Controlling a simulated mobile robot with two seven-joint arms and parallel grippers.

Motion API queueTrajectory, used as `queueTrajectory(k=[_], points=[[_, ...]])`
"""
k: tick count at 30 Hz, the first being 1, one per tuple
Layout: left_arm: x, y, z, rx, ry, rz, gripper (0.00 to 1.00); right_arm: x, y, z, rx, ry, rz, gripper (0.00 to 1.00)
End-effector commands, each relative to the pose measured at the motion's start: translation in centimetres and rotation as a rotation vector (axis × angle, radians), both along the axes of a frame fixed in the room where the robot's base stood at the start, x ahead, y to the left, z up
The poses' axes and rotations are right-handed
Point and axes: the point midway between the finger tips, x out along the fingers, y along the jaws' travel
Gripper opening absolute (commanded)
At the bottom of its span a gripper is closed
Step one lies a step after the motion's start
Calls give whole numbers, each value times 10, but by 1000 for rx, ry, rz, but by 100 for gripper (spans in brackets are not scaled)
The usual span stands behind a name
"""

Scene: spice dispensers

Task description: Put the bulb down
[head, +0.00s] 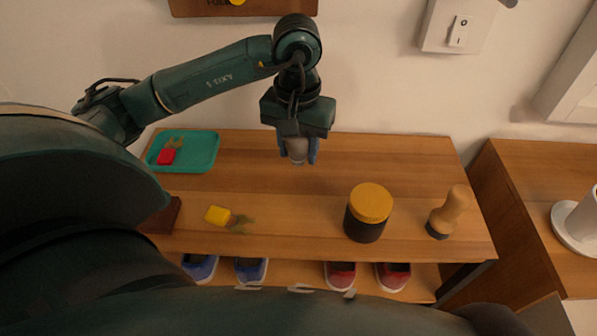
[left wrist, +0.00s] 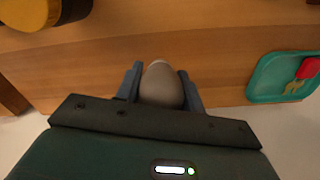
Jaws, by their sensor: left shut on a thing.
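The bulb (head: 297,150) is a pale grey, rounded thing. My left gripper (head: 299,153) is shut on it near the back edge of the wooden table (head: 300,205). In the left wrist view the bulb (left wrist: 161,84) sits between the two blue-grey fingers of the gripper (left wrist: 161,85), with its tip pointing away from the palm. Its inner end is hidden by the gripper. I cannot tell whether the bulb touches the table top. My right gripper is not in view.
A teal tray (head: 205,162) with a red-headed key (head: 166,156) is at the back left. A yellow-headed key (head: 217,215), a yellow-lidded jar (head: 368,212) and a wooden grinder (head: 452,212) stand or lie nearer the front. Shoes (head: 340,275) are on the lower shelf. The table's middle is clear.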

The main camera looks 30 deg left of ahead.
Motion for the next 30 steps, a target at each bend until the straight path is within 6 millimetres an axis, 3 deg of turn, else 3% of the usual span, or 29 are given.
queueTrajectory(k=[15, 26, 27, 30], points=[[-1, 0, -57, 0, 2, -1, 15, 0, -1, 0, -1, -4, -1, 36], [0, 0, -63, 0, -2, -1, 15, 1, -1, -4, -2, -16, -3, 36], [0, 0, -61, 0, -2, -1, 42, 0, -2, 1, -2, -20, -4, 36], [0, 0, -60, 0, -1, -1, 50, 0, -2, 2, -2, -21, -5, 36]])
